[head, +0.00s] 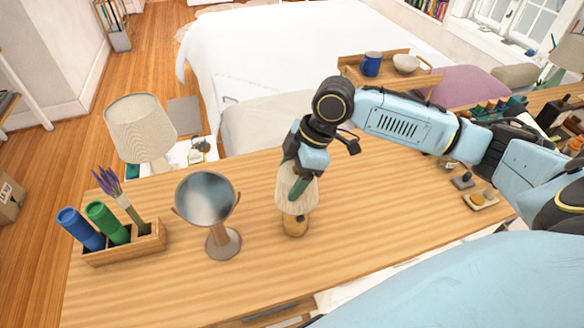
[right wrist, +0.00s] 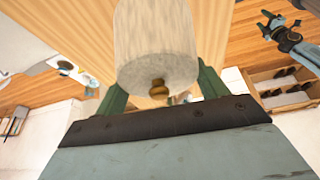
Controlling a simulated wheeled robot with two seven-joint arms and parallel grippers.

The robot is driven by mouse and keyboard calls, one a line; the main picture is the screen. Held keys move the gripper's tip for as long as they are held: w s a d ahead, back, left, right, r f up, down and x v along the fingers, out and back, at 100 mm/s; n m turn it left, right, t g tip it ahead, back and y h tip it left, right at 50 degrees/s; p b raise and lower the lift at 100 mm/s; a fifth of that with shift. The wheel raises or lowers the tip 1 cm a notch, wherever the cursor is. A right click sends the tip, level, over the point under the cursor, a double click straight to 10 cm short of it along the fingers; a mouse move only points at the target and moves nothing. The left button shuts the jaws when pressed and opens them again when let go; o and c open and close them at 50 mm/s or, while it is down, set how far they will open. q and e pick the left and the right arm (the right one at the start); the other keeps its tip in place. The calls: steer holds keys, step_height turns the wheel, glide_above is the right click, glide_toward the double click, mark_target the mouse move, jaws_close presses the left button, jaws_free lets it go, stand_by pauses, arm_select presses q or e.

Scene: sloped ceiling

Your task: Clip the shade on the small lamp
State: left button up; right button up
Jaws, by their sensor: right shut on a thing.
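The pale fabric shade (head: 290,200) sits between the fingers of my right gripper (head: 299,188), which is shut on it. In the right wrist view the shade (right wrist: 158,45) stands between the two green fingers, with a small wooden knob (right wrist: 158,88) at its near end. The small lamp's wooden base (head: 295,226) stands on the table directly below the shade. The shade's lower rim is at or just above the base; I cannot tell whether they are joined.
A round mirror on a stand (head: 206,198) is just left of the lamp. A wooden holder (head: 125,246) with blue and green rolls and purple flowers stands further left. A larger lamp (head: 140,125) is behind the table (head: 350,230).

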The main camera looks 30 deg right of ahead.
steer(key=shift+f, duration=0.6)
steer(key=o, duration=1)
steer(key=shift+o, duration=0.5)
steer(key=shift+r+p, duration=3.55)
steer(key=shift+p, duration=0.65)
steer(key=shift+c, duration=0.4)
jaws_close()
